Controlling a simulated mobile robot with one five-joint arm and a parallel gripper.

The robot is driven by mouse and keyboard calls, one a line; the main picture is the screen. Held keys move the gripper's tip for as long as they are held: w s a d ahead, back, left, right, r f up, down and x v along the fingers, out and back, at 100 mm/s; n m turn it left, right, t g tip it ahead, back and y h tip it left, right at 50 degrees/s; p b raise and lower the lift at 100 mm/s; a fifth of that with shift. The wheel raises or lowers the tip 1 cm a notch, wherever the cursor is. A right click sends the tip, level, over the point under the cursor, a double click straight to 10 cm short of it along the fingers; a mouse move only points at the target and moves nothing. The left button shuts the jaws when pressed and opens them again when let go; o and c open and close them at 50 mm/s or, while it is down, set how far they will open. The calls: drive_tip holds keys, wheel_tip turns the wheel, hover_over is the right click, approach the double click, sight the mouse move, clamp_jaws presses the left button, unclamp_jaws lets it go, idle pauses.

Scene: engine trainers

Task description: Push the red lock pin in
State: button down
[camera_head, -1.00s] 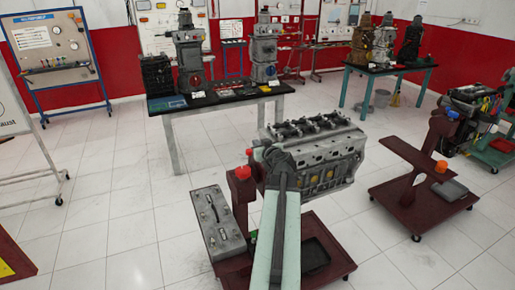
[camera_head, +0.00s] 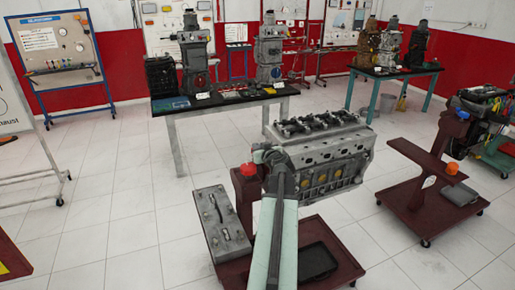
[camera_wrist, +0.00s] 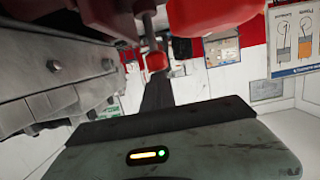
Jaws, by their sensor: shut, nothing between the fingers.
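A red rounded knob (camera_wrist: 157,60) on a grey rod, which looks like the lock pin, shows in the wrist view. My gripper (camera_wrist: 156,80) points toward it with its dark fingers shut and empty. The fingertips look close to the knob; I cannot tell whether they touch. I cannot tell which is the pin. My arm hides much of the stand, and the fingers are not clear there.
A grey engine block (camera_head: 322,155) is mounted just right of my arm, and its side (camera_wrist: 60,95) fills the wrist view's left. A grey metal part (camera_head: 222,225) lies left of the stand. Another stand (camera_head: 425,190) is at right. Floor is free at left.

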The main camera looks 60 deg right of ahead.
wheel_tip(320, 180, down, 4)
drive_tip(key=b, duration=0.3)
drive_tip(key=shift+a+r, duration=0.15)
